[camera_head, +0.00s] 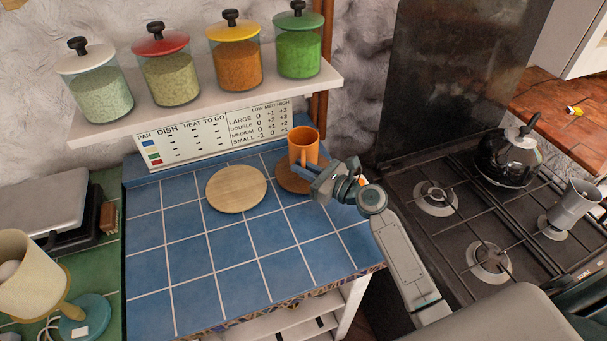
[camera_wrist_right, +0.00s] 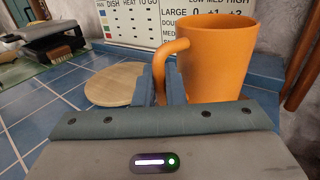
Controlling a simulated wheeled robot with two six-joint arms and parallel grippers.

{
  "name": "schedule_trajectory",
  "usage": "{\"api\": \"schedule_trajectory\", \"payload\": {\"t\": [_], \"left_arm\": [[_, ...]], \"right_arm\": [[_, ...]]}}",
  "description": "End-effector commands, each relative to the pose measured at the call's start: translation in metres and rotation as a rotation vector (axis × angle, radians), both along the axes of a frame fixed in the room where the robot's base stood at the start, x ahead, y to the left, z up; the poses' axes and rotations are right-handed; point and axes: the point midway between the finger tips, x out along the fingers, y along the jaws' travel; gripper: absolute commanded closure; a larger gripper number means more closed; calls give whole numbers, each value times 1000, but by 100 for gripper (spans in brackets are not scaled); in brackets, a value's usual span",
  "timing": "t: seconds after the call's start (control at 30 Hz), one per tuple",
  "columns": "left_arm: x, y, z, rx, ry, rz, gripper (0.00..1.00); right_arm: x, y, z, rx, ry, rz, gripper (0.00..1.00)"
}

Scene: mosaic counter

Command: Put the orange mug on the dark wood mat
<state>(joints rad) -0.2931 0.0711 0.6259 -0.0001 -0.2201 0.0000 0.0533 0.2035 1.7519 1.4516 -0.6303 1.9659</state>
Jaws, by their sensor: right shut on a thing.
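The orange mug (camera_head: 304,146) is upright at the back right of the blue tiled counter, over the dark wood mat (camera_head: 288,181). I cannot tell whether its base touches the mat. My right gripper (camera_head: 316,178) is shut on the mug's handle, which shows between the fingers in the right wrist view. There the mug (camera_wrist_right: 217,58) stands just beyond the right gripper (camera_wrist_right: 166,85). The gripper and mug hide part of the dark mat. My left gripper is not in view.
A light round wooden mat (camera_head: 236,189) lies left of the dark one. A shelf (camera_head: 215,100) with several lidded jars hangs behind. A stove (camera_head: 455,215) with a black kettle (camera_head: 507,160) and a grey pot (camera_head: 574,205) is at right. The counter's front tiles are clear.

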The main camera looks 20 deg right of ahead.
Motion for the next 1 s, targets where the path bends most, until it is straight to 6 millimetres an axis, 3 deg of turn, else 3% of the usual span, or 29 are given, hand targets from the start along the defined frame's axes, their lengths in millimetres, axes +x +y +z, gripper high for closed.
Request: {"api": "schedule_trajectory", "payload": {"t": [0.03, 0.27, 0.67, 0.7, 0.77, 1.0], "left_arm": [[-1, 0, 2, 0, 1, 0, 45], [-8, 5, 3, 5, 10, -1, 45], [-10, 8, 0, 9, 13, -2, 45], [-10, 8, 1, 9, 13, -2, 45], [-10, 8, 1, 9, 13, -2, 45], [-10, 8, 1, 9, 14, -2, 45]], "right_arm": [[7, -3, 2, 0, -2, -1, 100], [5, -2, -32, 1, 1, -1, 100], [5, -2, -39, 0, -2, 0, 100], [5, -2, -38, 1, -1, 0, 82], [5, -2, -38, 1, -1, 0, 71], [5, -2, -37, 1, -1, 0, 68]]}}
